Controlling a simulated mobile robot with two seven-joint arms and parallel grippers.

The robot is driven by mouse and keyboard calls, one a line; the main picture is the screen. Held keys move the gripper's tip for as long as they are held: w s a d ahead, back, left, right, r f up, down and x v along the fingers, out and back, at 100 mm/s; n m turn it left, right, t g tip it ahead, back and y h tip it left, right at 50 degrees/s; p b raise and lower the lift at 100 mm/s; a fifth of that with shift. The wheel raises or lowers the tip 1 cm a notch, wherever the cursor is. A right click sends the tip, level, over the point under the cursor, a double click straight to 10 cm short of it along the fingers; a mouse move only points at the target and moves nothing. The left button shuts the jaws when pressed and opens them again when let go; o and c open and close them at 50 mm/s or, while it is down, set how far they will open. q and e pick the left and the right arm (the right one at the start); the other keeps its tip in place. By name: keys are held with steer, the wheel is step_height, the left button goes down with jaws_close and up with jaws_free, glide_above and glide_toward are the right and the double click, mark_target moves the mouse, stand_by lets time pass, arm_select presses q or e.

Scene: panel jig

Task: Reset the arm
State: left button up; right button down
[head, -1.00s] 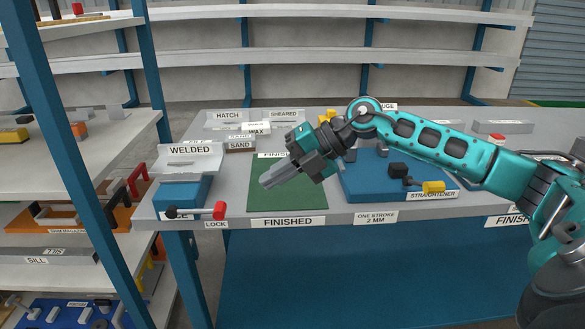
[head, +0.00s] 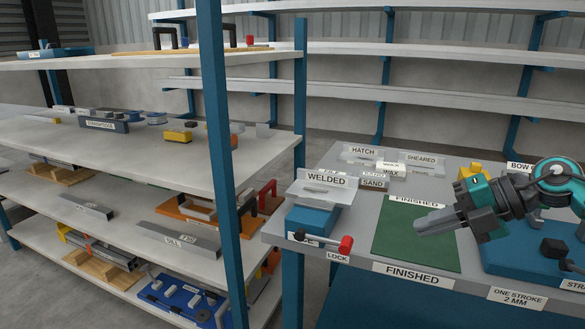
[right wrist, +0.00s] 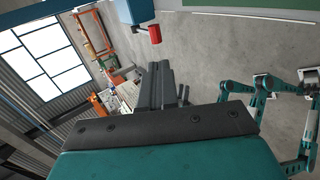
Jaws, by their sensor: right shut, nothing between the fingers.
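My right gripper (head: 434,221) is shut and empty. In the head view its arm comes in from the right edge, and its grey fingers point left above the green FINISHED mat (head: 395,246) on the bench. In the right wrist view the closed fingers (right wrist: 160,85) stand close together at the centre, with nothing between them. A red-ended LOCK lever (head: 345,244) is on the bench edge to the left of the mat; its red end also shows in the right wrist view (right wrist: 155,34). My left gripper is out of view.
The blue WELDED stand (head: 312,220) is at the bench's left end. A blue straightener base (head: 510,258) lies right of the mat. A tall blue-posted shelf (head: 150,145) with several parts fills the left. HATCH and SHEARED racks (head: 395,158) stand at the bench's back.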

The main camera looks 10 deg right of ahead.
steer(key=a+f+m+t+y, duration=0.3)
steer(key=a+f+m+t, duration=0.55)
steer(key=a+m, duration=0.4)
steer(key=s+a+f+m+g+h, duration=0.25)
steer(key=s+f+m+h, duration=0.35)
steer(key=f, duration=0.4)
steer(key=s+a+f+m+g+h, duration=0.1)
steer(key=s+a+f+m+h, duration=0.2)
steer(key=s+f+m, duration=0.6)
arm_select(q)
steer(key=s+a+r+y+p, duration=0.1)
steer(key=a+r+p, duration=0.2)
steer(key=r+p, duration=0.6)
steer(key=p, duration=0.4)
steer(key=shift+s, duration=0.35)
arm_select(e)
step_height(320, 180, up, 8)
steer(key=d+h, duration=0.1)
steer(key=d, duration=0.1)
steer(key=shift+s+d+n, duration=0.25)
steer(key=shift+d+n, duration=0.15)
steer(key=shift+n, duration=0.05)
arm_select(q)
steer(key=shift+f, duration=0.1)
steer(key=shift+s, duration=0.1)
